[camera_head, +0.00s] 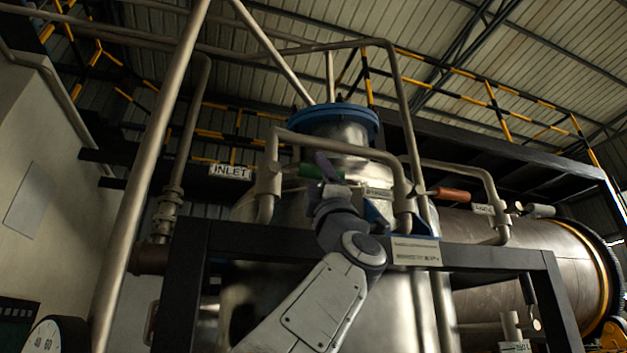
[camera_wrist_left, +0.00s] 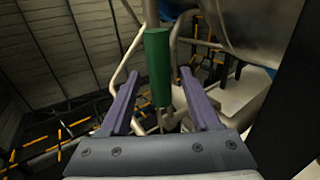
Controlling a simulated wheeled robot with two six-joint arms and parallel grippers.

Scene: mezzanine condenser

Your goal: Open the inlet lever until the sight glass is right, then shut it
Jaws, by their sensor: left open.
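The inlet lever has a green handle (camera_head: 308,171) beside the INLET sign (camera_head: 230,172), on a valve in the pipe in front of the steel vessel. My left gripper (camera_head: 328,166) is at the handle's right end, with its purple jaws open. In the left wrist view the green handle (camera_wrist_left: 157,62) lies lengthwise between the two open jaws of my left gripper (camera_wrist_left: 158,76), with a gap visible on each side. I cannot make out the sight glass or its level. My right gripper is not in view.
A red-brown handle (camera_head: 453,194) and a pale grey handle (camera_head: 540,210) sit on valves to the right. A dark frame (camera_head: 470,258) crosses in front of the vessel (camera_head: 342,128). A round dial (camera_head: 55,336) shows at lower left. Pipes crowd the lever.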

